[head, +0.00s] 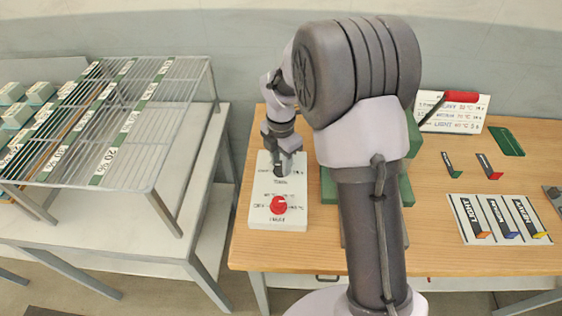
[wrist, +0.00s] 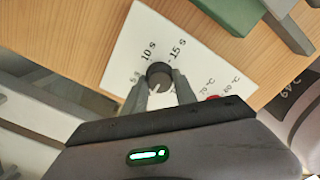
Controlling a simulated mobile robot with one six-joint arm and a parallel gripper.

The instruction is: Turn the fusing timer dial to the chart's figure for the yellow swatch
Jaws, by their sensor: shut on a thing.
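The timer dial is a dark round knob (wrist: 160,74) on a white control panel (head: 259,218). In the wrist view, printed marks around it include 10 s and 15 s. My gripper (head: 282,172) is shut on the knob, with one finger on each side in the wrist view (wrist: 160,88). The knob's pointer cannot be made out. The chart looks to be the white card (head: 455,124) at the back right; its lines are too small to read. The yellow-tipped swatch (head: 540,233) lies in the right slot of a white tray.
A red dial (head: 278,204) sits on the same panel, close to my gripper. A green press (head: 405,188) stands right of the panel, partly behind my arm. A red-handled tool (head: 460,97) is by the chart. A wire rack (head: 150,180) stands on the left table.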

